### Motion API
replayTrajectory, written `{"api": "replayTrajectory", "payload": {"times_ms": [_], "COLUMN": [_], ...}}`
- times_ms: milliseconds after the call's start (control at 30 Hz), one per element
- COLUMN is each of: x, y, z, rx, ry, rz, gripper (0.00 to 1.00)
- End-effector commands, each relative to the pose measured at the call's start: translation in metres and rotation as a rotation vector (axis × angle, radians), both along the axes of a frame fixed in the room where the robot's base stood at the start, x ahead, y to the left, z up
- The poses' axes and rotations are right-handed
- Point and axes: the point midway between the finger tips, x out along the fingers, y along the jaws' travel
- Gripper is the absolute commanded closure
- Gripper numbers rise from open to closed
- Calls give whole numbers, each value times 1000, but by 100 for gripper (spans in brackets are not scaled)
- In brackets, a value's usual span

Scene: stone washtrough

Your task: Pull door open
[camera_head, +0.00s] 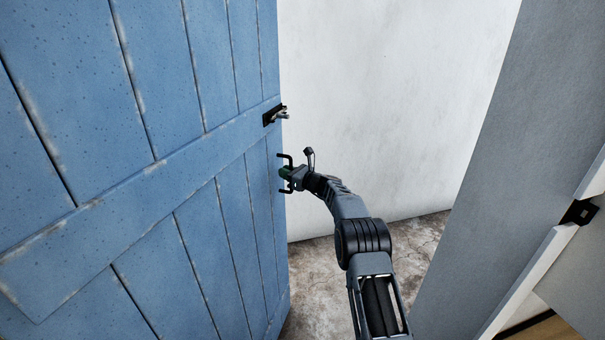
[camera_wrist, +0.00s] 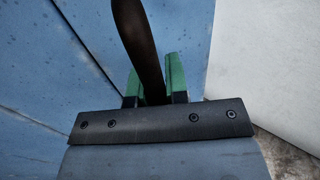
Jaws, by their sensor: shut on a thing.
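The blue plank door (camera_head: 150,130) fills the left of the head view and stands open, with a gap to the right of its free edge. A dark pull handle (camera_head: 281,158) is near that edge, below a small black latch (camera_head: 274,115). My gripper (camera_head: 286,173) is at the handle. In the wrist view the dark handle bar (camera_wrist: 137,40) runs between the green fingers of my gripper (camera_wrist: 155,84), which are shut on it. The door's blue planks (camera_wrist: 60,70) lie behind. The handle's lower end is hidden by the gripper.
A white wall (camera_head: 370,100) stands beyond the opening, above a rough stone floor (camera_head: 330,270). A grey panel with a white frame (camera_head: 525,285) and a black strike plate (camera_head: 579,212) is at the right. Open floor lies between door and frame.

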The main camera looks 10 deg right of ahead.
Motion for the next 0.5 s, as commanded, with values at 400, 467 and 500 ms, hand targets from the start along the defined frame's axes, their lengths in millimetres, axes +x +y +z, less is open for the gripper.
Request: {"api": "replayTrajectory", "payload": {"times_ms": [400,467,500], "x": [19,20,20], "y": [41,42,43], "z": [-8,-9,-9], "rx": [0,1,1], "ry": [14,15,15], "rz": [18,18,18], "gripper": [100,100,100]}}
